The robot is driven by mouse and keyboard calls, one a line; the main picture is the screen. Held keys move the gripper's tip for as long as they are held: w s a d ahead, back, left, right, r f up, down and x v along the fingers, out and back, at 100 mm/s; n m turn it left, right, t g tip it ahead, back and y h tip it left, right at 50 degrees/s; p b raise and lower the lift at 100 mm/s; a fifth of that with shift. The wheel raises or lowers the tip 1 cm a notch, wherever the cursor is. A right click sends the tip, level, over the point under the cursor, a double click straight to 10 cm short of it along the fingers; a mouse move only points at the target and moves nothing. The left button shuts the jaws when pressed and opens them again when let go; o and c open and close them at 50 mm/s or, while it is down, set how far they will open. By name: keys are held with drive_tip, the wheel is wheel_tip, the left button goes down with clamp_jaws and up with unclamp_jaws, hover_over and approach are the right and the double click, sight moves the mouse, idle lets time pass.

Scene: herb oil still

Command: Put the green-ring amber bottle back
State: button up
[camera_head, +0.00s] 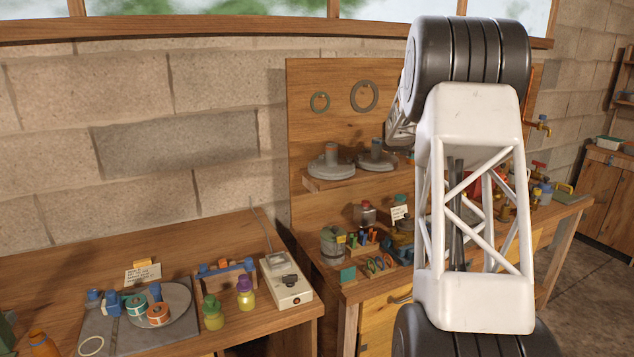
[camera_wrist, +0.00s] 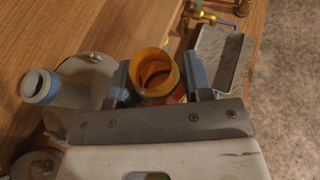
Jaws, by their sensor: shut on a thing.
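In the wrist view my gripper (camera_wrist: 156,78) is shut on an amber, open-mouthed bottle (camera_wrist: 154,65). The bottle is between the two blue-grey fingers, and I look down into its mouth. In the head view the gripper and the held bottle are hidden behind my arm.
In the wrist view a grey metal tray (camera_wrist: 238,45) lies right of the held bottle, near the bench edge, with a brass tap (camera_wrist: 205,17) above. The head view shows a crowded left bench with a radio-like box (camera_head: 285,280).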

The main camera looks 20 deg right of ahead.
idle(0.3)
